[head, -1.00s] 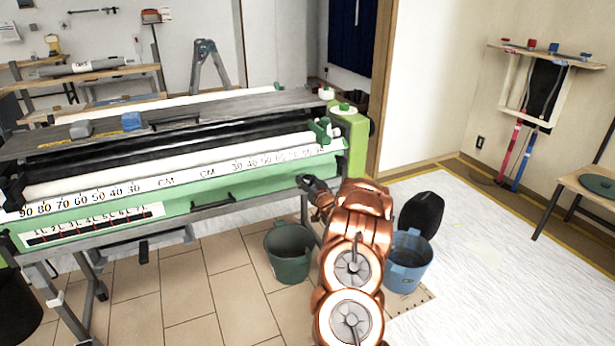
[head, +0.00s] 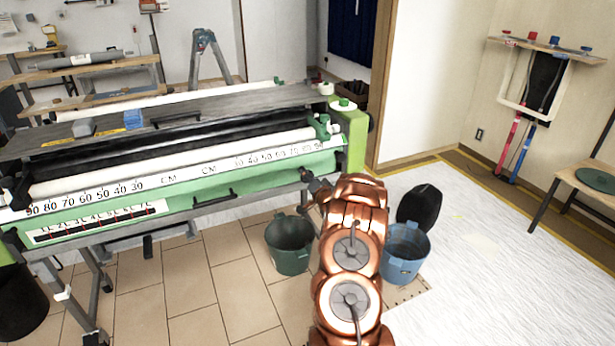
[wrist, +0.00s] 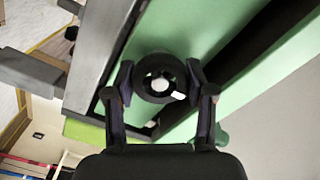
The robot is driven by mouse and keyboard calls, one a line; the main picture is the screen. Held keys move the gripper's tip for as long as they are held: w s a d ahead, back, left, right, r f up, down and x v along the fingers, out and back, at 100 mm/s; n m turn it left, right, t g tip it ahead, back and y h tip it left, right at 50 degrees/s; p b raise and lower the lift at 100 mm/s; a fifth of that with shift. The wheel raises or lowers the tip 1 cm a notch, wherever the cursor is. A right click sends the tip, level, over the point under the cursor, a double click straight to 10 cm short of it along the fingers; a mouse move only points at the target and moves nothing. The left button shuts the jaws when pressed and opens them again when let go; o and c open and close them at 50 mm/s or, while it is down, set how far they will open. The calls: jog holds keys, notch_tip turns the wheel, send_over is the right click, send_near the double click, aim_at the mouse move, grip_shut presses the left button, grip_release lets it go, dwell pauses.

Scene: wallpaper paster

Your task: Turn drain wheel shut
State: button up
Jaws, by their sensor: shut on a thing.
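The drain wheel (wrist: 160,97) is a small dark round wheel with a pale centre, seen in the wrist view against the green body of the pasting machine (wrist: 195,40). My gripper (wrist: 158,78) has one finger on each side of the wheel and is shut on it. My copper arm hides part of that area, and the wheel itself cannot be made out there.
A dark green bucket (head: 290,248) stands on the tiles left of my arm. A blue bucket (head: 405,258) stands right of it, with a black round object (head: 420,207) behind. A wooden bench (head: 590,178) is at the far right. The tiled floor in front is mostly clear.

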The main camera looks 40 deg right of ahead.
jog(key=shift+d+r+m, duration=0.1)
jog(key=shift+r+m, duration=0.1)
jog(key=shift+m, duration=0.1)
jog(key=o, duration=1.2)
jog(key=shift+f, duration=0.15)
jog(key=shift+s, duration=0.1)
jog(key=v, duration=1.2)
